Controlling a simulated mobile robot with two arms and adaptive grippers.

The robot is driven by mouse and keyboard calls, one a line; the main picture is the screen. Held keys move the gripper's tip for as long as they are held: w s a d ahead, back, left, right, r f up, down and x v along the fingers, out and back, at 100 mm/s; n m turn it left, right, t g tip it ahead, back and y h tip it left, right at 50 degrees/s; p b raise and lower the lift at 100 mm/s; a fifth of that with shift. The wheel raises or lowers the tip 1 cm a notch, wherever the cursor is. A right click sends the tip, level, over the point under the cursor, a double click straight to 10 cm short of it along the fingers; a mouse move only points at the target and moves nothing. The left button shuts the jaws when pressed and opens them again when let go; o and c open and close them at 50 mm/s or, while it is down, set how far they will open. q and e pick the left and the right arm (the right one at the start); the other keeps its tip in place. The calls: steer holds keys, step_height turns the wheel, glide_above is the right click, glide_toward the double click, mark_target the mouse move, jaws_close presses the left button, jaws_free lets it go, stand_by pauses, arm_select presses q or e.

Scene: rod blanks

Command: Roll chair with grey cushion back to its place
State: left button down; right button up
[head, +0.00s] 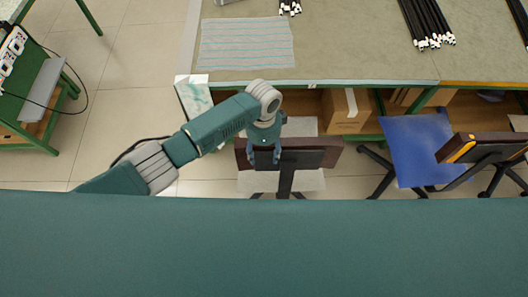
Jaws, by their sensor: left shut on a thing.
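The chair with the grey cushion (310,181) stands at the table's near edge, its dark brown backrest (322,155) toward me. Part of the grey seat shows beyond the backrest, under the table edge, and part shows below it. My left gripper (264,156) comes down from above and is shut on the top of the backrest, left of its middle. The chair's lower part is mostly hidden by the backrest and my own body. My right gripper is not in view.
A second chair with a blue seat (416,143) stands to the right, turned sideways. The worktable (350,45) holds a striped cloth (246,43) and black rods (425,22). A cardboard box (346,108) sits beneath it. The tiled floor at left is clear up to a green-framed table (42,112).

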mark_target(293, 140)
arm_select(q)
steer(key=shift+d, duration=0.1)
steer(key=shift+f+b, duration=0.1)
steer(key=shift+b, duration=0.2)
steer(key=w+d+b, duration=0.1)
steer(key=d+b, duration=0.2)
steer(key=w+d+b, duration=0.2)
steer(key=b, duration=0.1)
steer(key=w+d+b, duration=0.1)
steer(key=d+b, duration=0.2)
steer(key=shift+w+d+f, duration=0.1)
steer(key=shift+w+d, duration=0.05)
steer(key=shift+d, duration=0.2)
steer(key=shift+w+d+b, duration=0.25)
steer(key=shift+d+b, duration=0.2)
steer(key=shift+b, duration=0.1)
steer(key=shift+d+r, duration=0.1)
steer(key=shift+r, duration=0.1)
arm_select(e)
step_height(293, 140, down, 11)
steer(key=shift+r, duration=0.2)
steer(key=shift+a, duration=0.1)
arm_select(q)
steer(key=c, duration=0.6)
jaws_free()
steer(key=shift+s, duration=0.1)
